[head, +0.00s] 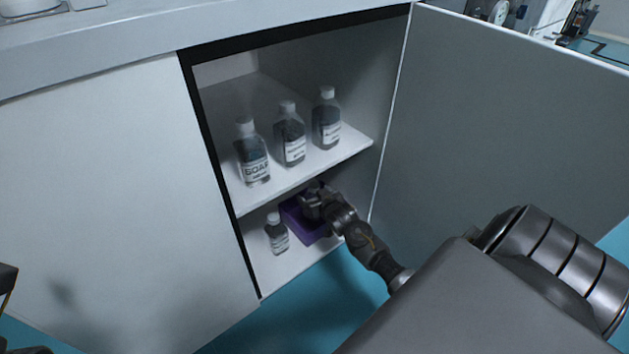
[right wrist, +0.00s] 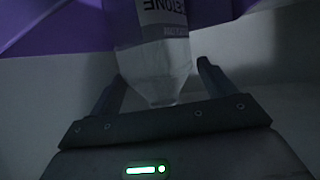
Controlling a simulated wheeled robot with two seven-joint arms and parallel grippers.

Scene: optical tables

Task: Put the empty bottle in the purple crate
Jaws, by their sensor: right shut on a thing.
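The purple crate (head: 303,223) stands on the lower shelf of the open cabinet. My right gripper (head: 314,201) reaches in over the crate and hides part of it. Purple crate walls (right wrist: 70,22) show behind the bottle. Whether the bottle touches the crate floor is hidden. In the head view the held bottle is hidden by my gripper. Only dark parts of my left arm show at the left edge.
Three dark bottles, one marked SOAP (head: 252,156), stand on the upper shelf (head: 318,163) above. The open cabinet door (head: 480,130) is at right.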

